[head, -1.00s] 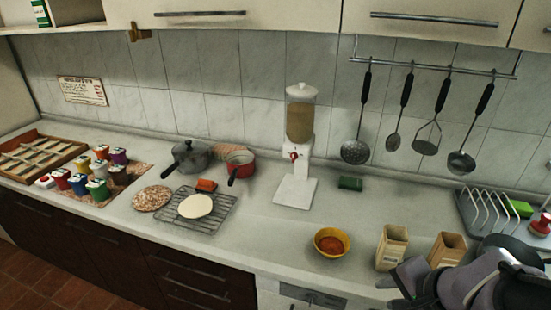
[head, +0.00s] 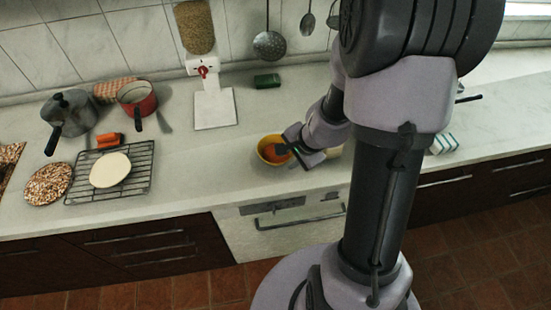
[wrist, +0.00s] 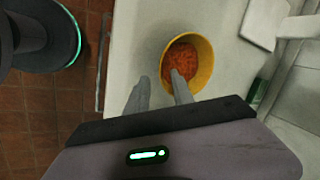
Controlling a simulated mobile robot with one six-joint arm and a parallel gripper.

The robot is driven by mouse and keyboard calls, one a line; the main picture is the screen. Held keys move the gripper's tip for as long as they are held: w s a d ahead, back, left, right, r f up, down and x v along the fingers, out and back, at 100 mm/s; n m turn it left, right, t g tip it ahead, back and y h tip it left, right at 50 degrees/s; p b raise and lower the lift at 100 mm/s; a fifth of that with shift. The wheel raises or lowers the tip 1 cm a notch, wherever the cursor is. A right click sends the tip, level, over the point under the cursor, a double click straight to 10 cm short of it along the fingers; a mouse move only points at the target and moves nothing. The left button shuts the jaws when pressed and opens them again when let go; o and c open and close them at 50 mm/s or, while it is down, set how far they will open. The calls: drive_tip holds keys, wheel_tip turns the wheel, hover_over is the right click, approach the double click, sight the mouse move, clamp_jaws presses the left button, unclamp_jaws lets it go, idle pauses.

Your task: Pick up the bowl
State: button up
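The yellow bowl (head: 263,152), with orange-red contents, stands on the counter near its front edge. In the wrist view the bowl (wrist: 206,62) is just beyond my fingers. My gripper (wrist: 159,78) is open and empty, its two grey fingers apart. In the wrist view one finger overlaps the bowl's inside and the other lies outside its left rim. In the head view my gripper (head: 291,149) is at the bowl's right side, and my arm covers the counter to the right. Whether a finger touches the bowl I cannot tell.
The white dispenser (head: 213,108) and a green block (head: 267,81) stand behind the bowl. To the left are a wire rack (head: 139,175) with a pale flat round, a red saucepan (head: 137,98) and a grey pot (head: 72,112). Counter between rack and bowl is clear.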

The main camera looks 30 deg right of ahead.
drive_tip(key=b+x, duration=0.1)
drive_tip(key=x, duration=0.1)
drive_tip(key=b+x, duration=0.1)
drive_tip(key=x, duration=0.2)
drive_tip(key=shift+w+d, duration=0.2)
drive_tip(key=shift+d, duration=0.05)
drive_tip(key=shift+r, duration=0.15)
drive_tip(key=shift+c, duration=0.4)
clamp_jaws()
idle(0.5)
